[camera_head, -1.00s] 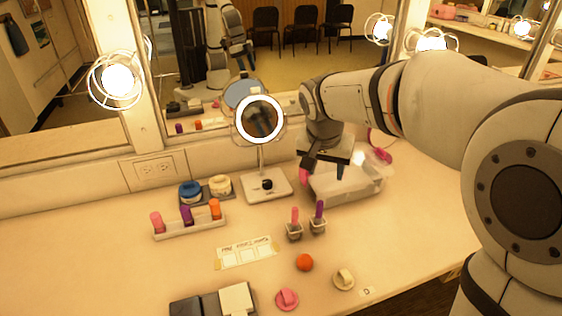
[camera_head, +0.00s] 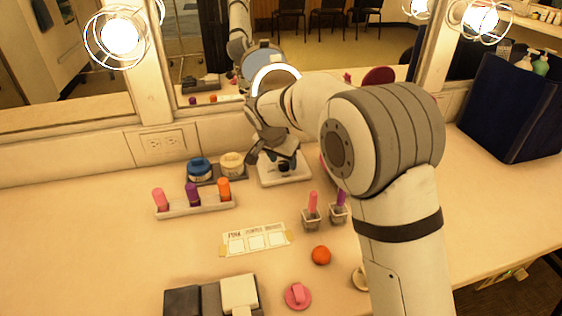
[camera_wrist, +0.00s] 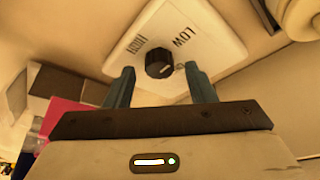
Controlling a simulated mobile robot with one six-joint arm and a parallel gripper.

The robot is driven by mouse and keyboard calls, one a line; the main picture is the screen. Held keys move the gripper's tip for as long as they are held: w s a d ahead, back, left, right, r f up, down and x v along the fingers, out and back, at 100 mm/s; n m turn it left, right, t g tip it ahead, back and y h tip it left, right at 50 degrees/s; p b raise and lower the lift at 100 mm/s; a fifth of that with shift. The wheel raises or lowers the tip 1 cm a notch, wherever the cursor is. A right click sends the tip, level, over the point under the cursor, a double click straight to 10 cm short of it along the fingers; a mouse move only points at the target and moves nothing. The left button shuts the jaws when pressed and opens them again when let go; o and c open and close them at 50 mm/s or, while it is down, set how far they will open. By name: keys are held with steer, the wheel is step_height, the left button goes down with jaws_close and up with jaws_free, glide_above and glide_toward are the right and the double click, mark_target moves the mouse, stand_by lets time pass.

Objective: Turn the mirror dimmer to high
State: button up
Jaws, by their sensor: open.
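The mirror dimmer is a black round knob (camera_wrist: 158,62) on the white base (camera_wrist: 205,35) of the lit make-up mirror (camera_head: 262,84). The base is printed HIGH and LOW. A small pale mark shows at the knob's edge, but I cannot tell its setting for sure. My gripper (camera_wrist: 159,72) is open, with one finger on each side of the knob in the wrist view, seemingly not closed on it. In the head view my gripper (camera_head: 271,156) is over the base (camera_head: 290,181), and my arm hides part of the mirror.
Two jars (camera_head: 232,165) and a rack of lipsticks (camera_head: 195,207) stand left of the base. Small cups with lipsticks (camera_head: 312,218), an orange ball (camera_head: 321,255) and a pink knob-like piece (camera_head: 298,296) lie in front. A dark blue bin (camera_head: 510,108) stands at right.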

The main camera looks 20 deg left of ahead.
steer(key=shift+w+d+f, duration=0.1)
steer(key=shift+w+f, duration=0.05)
steer(key=shift+f, duration=0.3)
steer(key=shift+c, duration=0.2)
steer(key=c, duration=0.9)
steer(key=shift+c, duration=0.2)
